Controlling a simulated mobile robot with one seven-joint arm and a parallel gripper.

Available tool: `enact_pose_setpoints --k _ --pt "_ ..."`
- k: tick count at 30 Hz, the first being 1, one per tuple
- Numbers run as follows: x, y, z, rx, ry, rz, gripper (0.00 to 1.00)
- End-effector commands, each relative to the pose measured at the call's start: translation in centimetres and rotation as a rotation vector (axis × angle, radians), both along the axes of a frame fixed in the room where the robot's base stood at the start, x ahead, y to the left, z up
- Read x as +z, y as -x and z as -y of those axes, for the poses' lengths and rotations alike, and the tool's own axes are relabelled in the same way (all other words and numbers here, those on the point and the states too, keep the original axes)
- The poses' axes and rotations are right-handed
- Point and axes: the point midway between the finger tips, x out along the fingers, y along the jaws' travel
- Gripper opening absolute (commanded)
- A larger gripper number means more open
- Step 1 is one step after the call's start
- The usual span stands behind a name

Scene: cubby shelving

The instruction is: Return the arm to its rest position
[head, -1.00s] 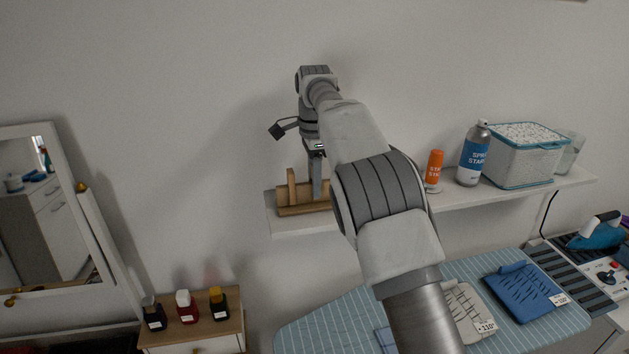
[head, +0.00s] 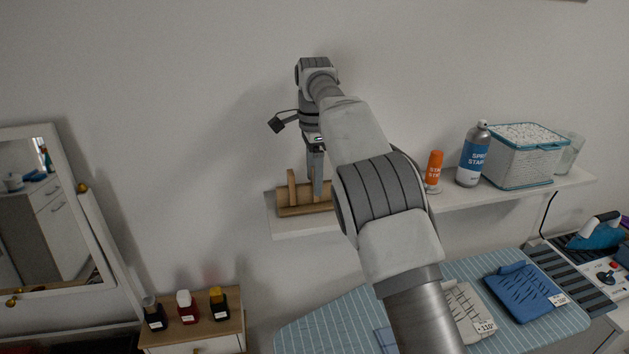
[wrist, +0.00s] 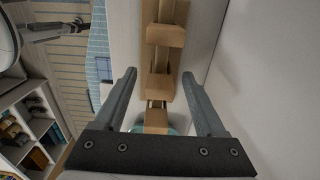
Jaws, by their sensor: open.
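My arm reaches up and out over the wall shelf (head: 500,197). My gripper (head: 317,190) points down at the shelf's left end, at a wooden holder (head: 290,211) with upright pieces. In the wrist view my gripper (wrist: 159,75) has its two fingers wide apart, with nothing held between them. The wooden holder (wrist: 165,35) shows beyond and between the fingers there. In the head view the fingers partly overlap the holder, and I cannot tell whether they touch it.
An orange bottle (head: 434,168), a spray can (head: 473,157) and a white basket (head: 524,160) stand to the right on the shelf. Below are an ironing board (head: 340,322) with folded clothes and a small cabinet with bottles (head: 187,306). A mirror (head: 50,210) stands left.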

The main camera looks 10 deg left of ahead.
Motion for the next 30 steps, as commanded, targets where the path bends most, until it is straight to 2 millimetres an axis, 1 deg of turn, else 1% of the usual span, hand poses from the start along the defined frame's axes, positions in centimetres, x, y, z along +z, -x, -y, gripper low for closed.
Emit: enact_pose_setpoints --k 1,3,7,9,13,16,20,23,26,30 --pt "1.1 0.0 0.0 0.000 -0.001 0.002 0.73" --pt "2.3 -0.1 0.0 0.000 -0.001 0.002 0.73" --pt "4.2 -0.1 0.0 0.000 0.000 0.001 0.73" --pt "4.9 0.0 0.0 0.000 0.000 0.000 0.73" --pt "5.7 0.0 0.1 0.000 0.000 0.001 0.73" --pt "6.3 0.0 0.7 0.007 -0.007 0.005 0.73" --pt "7.9 0.0 3.0 0.036 -0.026 0.024 0.73" --pt "9.6 0.3 5.4 0.076 -0.045 0.046 0.73" --pt "11.0 1.0 7.8 0.123 -0.062 0.071 0.73" --pt "12.7 2.6 11.0 0.193 -0.077 0.109 0.73"
